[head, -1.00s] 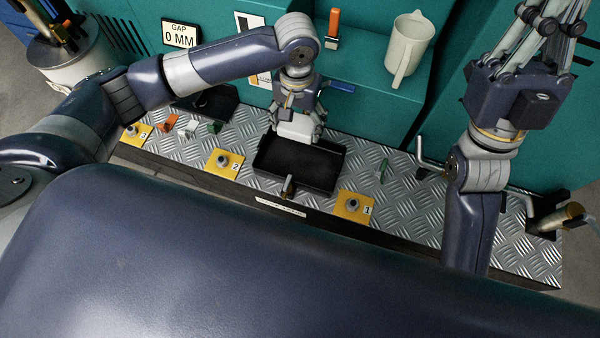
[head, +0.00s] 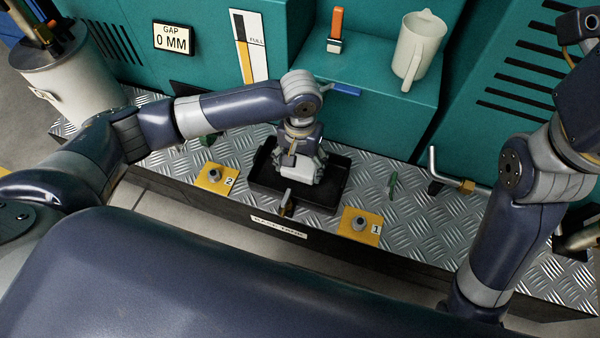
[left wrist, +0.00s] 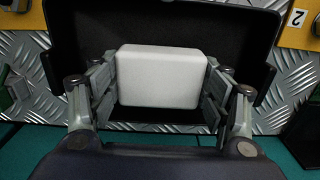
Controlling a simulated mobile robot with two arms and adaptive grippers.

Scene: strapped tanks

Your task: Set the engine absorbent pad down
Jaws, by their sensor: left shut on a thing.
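The engine absorbent pad is a white rounded block (left wrist: 162,76), seen clearly in the left wrist view between the two fingers. My left gripper (head: 304,176) is shut on it, with a finger against each short side. In the left wrist view the tray (left wrist: 250,45) lies behind and around the pad. I cannot tell whether the pad touches the tray floor. My right gripper is out of view; only its arm shows at the right.
Yellow plates with studs, marked 2 (head: 216,178) and 1 (head: 359,226), flank the tray on the metal tread deck. A white jug (head: 418,50) and orange-handled tool (head: 336,30) stand on the teal ledge behind.

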